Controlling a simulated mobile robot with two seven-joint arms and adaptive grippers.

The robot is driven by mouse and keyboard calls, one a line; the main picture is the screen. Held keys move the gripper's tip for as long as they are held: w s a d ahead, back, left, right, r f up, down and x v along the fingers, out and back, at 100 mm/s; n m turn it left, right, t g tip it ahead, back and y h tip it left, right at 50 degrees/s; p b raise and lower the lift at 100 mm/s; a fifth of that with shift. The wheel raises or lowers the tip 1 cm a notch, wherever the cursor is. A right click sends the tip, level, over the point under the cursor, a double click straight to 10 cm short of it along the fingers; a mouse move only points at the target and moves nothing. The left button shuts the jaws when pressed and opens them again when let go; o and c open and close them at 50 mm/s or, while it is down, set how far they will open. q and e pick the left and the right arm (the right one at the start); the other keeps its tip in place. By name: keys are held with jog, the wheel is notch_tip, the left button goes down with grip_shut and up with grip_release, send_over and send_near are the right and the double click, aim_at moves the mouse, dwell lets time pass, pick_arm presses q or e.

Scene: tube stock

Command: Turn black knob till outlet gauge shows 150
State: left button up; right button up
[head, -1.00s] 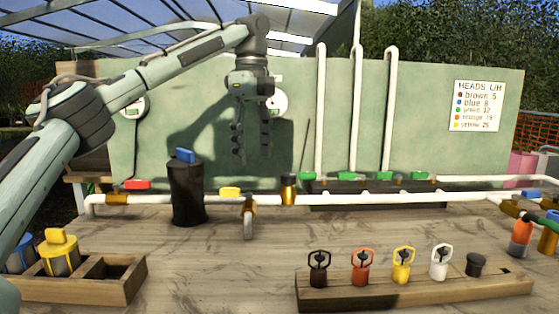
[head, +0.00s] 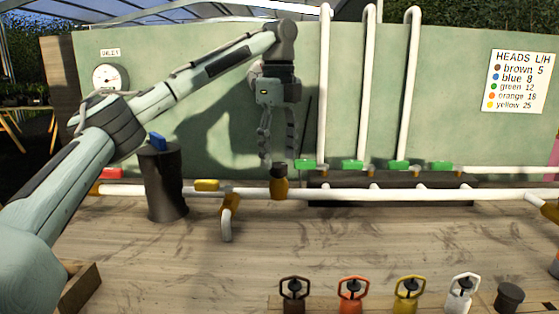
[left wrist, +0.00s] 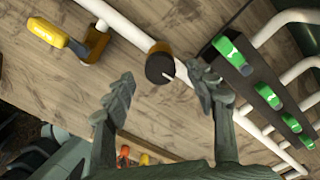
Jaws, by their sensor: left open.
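The black knob (head: 279,169) sits on a brass-coloured body (head: 279,188) on the white pipe. In the left wrist view the knob (left wrist: 160,70) is a dark disc with a pale mark, between and beyond the fingertips. My left gripper (head: 278,153) hangs fingers down just above the knob, open and empty; its spread fingers also show in the left wrist view (left wrist: 166,86). A round gauge (head: 110,77) is on the green board at left; its reading is too small to tell. Another dial behind my left gripper is almost wholly hidden. My right gripper is out of view.
A black cylinder with a blue handle (head: 165,185) stands left of the knob. A yellow-handled valve (head: 207,185) is nearby on the pipe. Green-handled valves (head: 352,165) line the right. Coloured heads (head: 353,290) stand at the front. The middle tabletop is clear.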

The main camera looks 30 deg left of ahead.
pick_arm(q)
jog(key=shift+f, duration=1.1)
